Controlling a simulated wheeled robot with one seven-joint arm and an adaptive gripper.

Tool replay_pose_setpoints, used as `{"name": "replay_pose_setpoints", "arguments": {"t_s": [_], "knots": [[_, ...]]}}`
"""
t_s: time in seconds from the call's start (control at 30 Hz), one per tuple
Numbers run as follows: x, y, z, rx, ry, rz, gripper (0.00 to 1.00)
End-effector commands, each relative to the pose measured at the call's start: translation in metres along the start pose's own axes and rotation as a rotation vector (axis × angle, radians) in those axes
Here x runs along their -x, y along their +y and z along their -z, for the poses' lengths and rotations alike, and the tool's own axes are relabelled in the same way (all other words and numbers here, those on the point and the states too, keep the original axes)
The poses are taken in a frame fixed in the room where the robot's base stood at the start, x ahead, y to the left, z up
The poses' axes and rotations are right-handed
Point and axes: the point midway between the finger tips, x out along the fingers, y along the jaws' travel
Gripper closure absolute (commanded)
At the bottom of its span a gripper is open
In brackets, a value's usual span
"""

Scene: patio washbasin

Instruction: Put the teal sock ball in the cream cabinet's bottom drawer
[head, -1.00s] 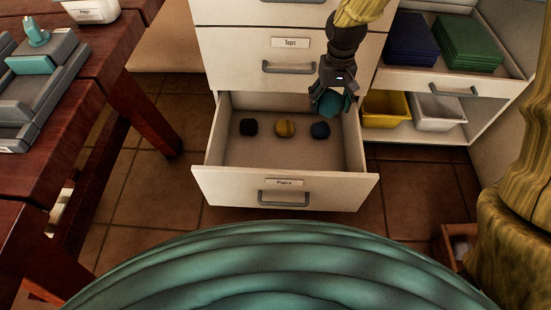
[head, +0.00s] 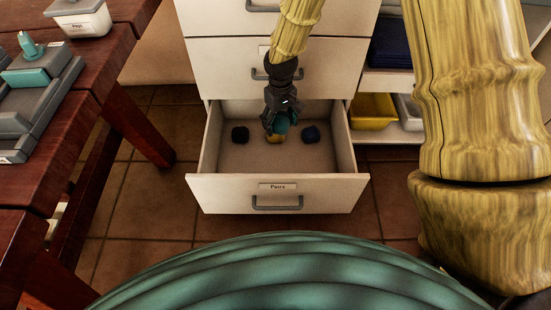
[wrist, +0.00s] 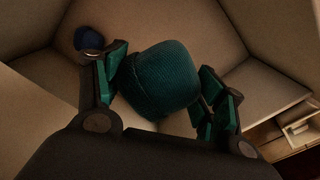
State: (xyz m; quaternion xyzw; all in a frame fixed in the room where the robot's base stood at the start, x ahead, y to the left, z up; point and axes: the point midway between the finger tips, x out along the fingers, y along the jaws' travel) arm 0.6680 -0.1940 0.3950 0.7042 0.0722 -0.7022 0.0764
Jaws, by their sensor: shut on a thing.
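The teal sock ball (head: 281,125) is held between the fingers of my gripper (head: 277,124), over the open bottom drawer (head: 275,186) labelled "Pairs". In the wrist view the knitted teal sock ball (wrist: 160,82) fills the space between the finger pads of my gripper (wrist: 163,72). Whether the ball touches the drawer floor I cannot tell. The cream cabinet (head: 215,65) stands behind, its upper drawers shut.
In the drawer lie a black ball (head: 240,134) on the left and a navy ball (head: 311,134) on the right. A yellow bin (head: 372,112) stands on the shelf at right.

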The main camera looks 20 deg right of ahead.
Motion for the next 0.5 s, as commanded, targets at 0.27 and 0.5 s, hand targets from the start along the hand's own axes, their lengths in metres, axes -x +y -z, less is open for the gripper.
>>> {"name": "replay_pose_setpoints", "arguments": {"t_s": [0.27, 0.5], "knots": [[-0.081, 0.016, 0.007, 0.154, -0.003, 0.002, 0.54], [-0.131, 0.025, 0.006, 0.257, -0.002, 0.005, 0.54]]}}
